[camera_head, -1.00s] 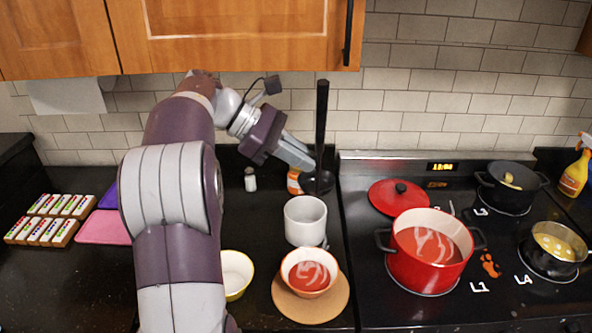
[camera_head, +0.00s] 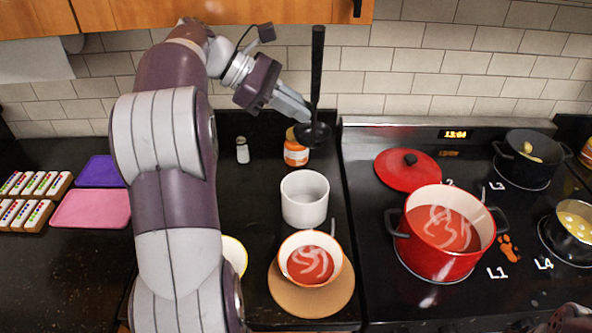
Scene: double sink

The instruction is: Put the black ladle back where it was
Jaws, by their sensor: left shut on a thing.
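The black ladle (camera_head: 317,75) is upright, with its handle up and its round bowl (camera_head: 313,135) at the bottom. My left gripper (camera_head: 307,116) is shut on the ladle low on its handle, just above the bowl. The ladle is behind the white pot (camera_head: 304,200) and overlaps the right edge of the orange-labelled jar (camera_head: 293,153). Its bowl seems to be held above the counter.
A bowl of red soup (camera_head: 310,265) sits on a round wooden board (camera_head: 285,297) in front of the white pot. The red pot (camera_head: 440,260) and red lid (camera_head: 407,178) are on the stove at right. A white shaker (camera_head: 242,150) stands left of the jar.

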